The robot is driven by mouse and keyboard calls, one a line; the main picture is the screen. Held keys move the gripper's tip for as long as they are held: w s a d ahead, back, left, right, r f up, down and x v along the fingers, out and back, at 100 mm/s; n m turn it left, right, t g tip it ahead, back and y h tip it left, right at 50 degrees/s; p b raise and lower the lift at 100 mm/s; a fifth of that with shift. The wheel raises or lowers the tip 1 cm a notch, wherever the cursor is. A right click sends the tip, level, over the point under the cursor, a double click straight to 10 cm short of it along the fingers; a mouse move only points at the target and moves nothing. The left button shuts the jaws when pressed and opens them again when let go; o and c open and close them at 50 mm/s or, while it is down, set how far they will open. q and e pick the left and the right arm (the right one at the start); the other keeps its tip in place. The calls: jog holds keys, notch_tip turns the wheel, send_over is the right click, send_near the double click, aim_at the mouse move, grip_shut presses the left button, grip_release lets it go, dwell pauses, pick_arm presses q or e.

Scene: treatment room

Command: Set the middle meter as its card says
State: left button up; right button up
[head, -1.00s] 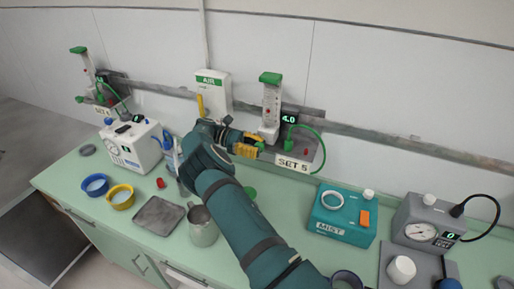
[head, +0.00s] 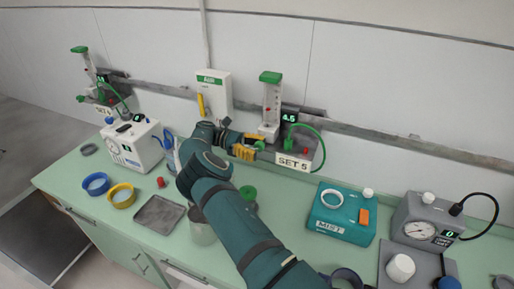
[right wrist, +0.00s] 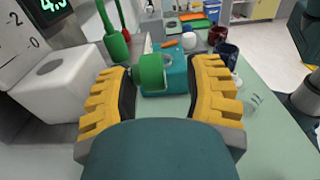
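The meter (head: 271,105) with a green top stands on the wall rail at the centre of the head view. Its display (head: 289,118) reads 4.5, and its card (head: 293,162) says SET 5. My right gripper (head: 257,149) is at the foot of this meter, on its left side. In the right wrist view, a green knob (right wrist: 152,72) lies between the tips of my right gripper (right wrist: 162,85). The yellow fingers stand apart, with a visible gap on the knob's right side. The display also shows partly there (right wrist: 52,5). My left gripper is in no view.
Another meter (head: 90,68) hangs at the far left. A white AIR box (head: 213,92) is on the wall. A green hose (head: 318,140) loops right of the meter. A teal MIST box (head: 341,214) and a grey gauge box (head: 421,219) stand on the counter to the right.

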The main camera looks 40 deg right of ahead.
aim_at(257, 143)
jog(key=shift+w+d, duration=0.15)
jog(key=shift+d, duration=0.1)
jog(key=shift+r, duration=0.15)
notch_tip(257, 143, up, 10)
jog(key=shift+a+f, duration=0.1)
jog(key=shift+f, duration=0.1)
